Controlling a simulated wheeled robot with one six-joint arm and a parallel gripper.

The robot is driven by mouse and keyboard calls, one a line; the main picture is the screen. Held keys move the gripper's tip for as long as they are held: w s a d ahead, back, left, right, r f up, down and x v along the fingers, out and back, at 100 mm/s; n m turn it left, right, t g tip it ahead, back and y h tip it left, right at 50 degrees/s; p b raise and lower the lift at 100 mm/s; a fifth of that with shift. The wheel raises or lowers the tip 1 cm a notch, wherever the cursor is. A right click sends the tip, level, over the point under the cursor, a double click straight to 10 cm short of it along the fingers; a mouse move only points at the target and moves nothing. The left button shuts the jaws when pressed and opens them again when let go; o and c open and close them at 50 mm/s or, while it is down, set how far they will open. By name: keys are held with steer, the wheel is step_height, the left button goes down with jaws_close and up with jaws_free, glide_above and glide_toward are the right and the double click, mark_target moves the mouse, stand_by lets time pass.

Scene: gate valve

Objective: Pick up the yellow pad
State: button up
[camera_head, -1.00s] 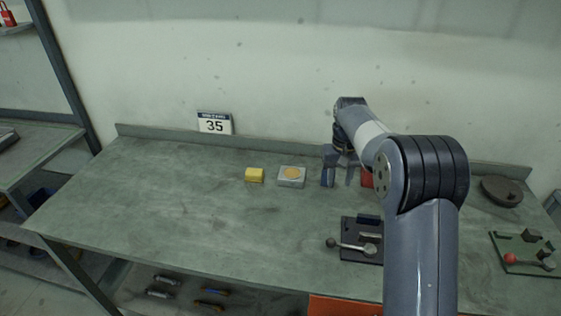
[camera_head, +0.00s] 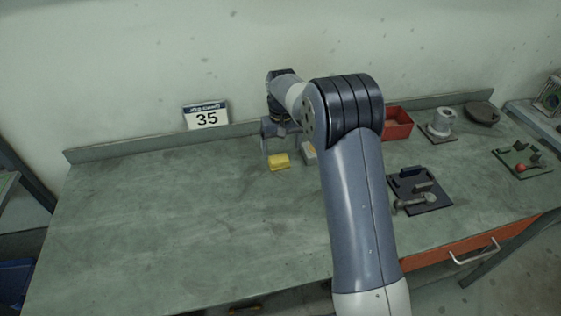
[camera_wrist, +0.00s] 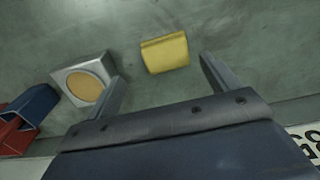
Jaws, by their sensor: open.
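The yellow pad (camera_head: 279,162) is a small block lying on the green workbench (camera_head: 170,215), near its back edge. In the wrist view the pad (camera_wrist: 165,53) lies between the lines of the two fingers, a little beyond their tips. My gripper (camera_head: 281,148) is at the pad in the head view, with its fingers partly hidden by my arm. In the wrist view my gripper (camera_wrist: 159,73) is open and empty, its fingers spread wider than the pad. I cannot tell its exact height above the bench.
A grey block with a tan disc (camera_wrist: 84,84) sits close beside the left finger. A red bin (camera_head: 398,123), a flanged fitting (camera_head: 441,124) and a black plate with a lever (camera_head: 418,190) stand to the right. The bench's left side is clear.

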mark_target(279, 158)
steer(key=f, duration=0.1)
steer(key=f+p, duration=0.1)
steer(key=f, duration=0.1)
steer(key=a+f, duration=0.1)
steer(key=f, duration=0.1)
steer(key=shift+s+f+p, duration=0.1)
steer(key=shift+s+p, duration=0.1)
steer(key=shift+p, duration=0.1)
steer(key=c, duration=1.1)
